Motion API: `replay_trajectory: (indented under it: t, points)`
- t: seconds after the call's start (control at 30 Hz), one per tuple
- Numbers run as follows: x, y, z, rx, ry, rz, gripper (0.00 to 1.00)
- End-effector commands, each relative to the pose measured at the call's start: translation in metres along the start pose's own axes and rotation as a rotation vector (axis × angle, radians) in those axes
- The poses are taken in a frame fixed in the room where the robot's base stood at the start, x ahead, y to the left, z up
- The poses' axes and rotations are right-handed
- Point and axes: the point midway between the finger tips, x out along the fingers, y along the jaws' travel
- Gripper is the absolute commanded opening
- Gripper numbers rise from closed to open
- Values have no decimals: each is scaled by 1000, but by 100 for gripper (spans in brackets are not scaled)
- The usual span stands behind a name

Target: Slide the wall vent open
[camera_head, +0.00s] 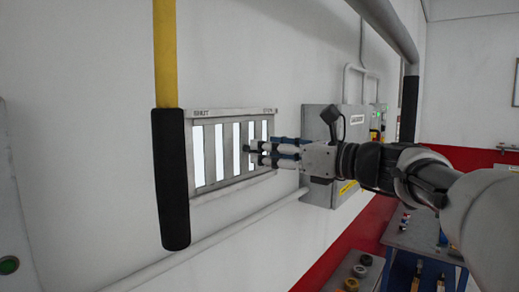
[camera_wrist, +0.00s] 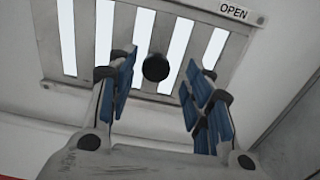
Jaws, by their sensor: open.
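The wall vent (camera_head: 229,187) is a grey framed plate with bright upright slots, marked SHUT at its left and OPEN at its right. It also shows in the wrist view (camera_wrist: 90,91), with the OPEN label (camera_wrist: 234,12) at top right. Its round black knob (camera_wrist: 155,67) stands out from the slats, right of the plate's middle in the head view. My gripper (camera_head: 262,153) is at the vent's right part, and its blue-padded fingers are spread. In the wrist view, my gripper (camera_wrist: 158,82) has the knob between its fingertips, with gaps on both sides.
A grey electrical box (camera_head: 325,130) hangs on the wall right of the vent, behind my gripper. A yellow pole with a black grip (camera_head: 171,180) stands in front of the vent's left edge. A pipe (camera_head: 205,246) runs below. A bench with parts (camera_head: 425,240) is at lower right.

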Motion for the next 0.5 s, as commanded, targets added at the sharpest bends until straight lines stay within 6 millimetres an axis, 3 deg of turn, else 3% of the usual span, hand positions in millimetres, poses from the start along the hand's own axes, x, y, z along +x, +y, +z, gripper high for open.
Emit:
replay_trajectory:
  t: [0.2, 0.5]
  points:
    - [-49, -1, 1, -1, -1, -6, 47]
    - [-79, 0, 0, 0, -1, -2, 47]
